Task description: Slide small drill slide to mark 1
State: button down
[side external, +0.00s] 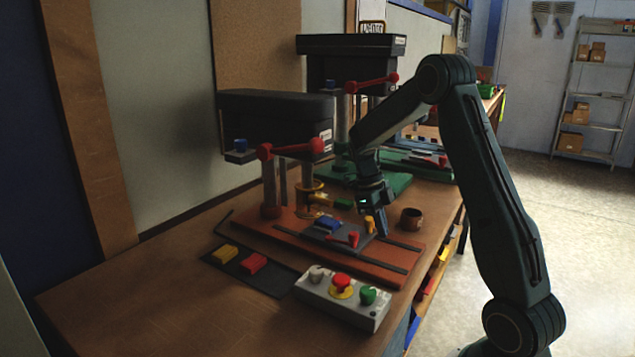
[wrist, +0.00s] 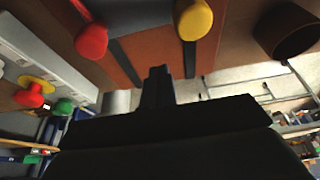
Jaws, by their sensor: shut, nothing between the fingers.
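The small drill (side external: 275,105) stands nearer in the side view, with a black head over an orange-red base (side external: 385,272). Its grey slide (side external: 318,237) sits on the base and carries a blue block (side external: 327,223). A yellow handle (side external: 369,223) and a red handle (side external: 352,239) stand at the slide; their knobs also show in the wrist view, yellow (wrist: 194,20) and red (wrist: 91,40). My gripper (side external: 383,232) is shut and empty, pointing down just right of the yellow handle; contact is unclear. Its fingers (wrist: 157,75) show in the wrist view. I cannot make out mark 1.
A grey control box (side external: 340,298) with red and green buttons stands at the front. A dark mat (side external: 270,285) with yellow and red blocks lies left of it. A brown cup (side external: 411,219) stands right of my gripper. A larger green-based drill (side external: 350,48) stands behind.

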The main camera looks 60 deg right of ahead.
jog(key=v, duration=0.7)
jog(key=shift+s+f, duration=0.1)
jog(key=s+d+t, duration=0.3)
jog(key=s, duration=0.4)
jog(key=a+t, duration=0.1)
jog(key=s+a+t, duration=0.1)
jog(key=a+t, duration=0.1)
jog(key=s+a+t, duration=0.1)
jog(key=a+t, duration=0.1)
jog(key=shift+f, duration=0.15)
jog(key=x, duration=1)
jog(key=shift+w, duration=2.1)
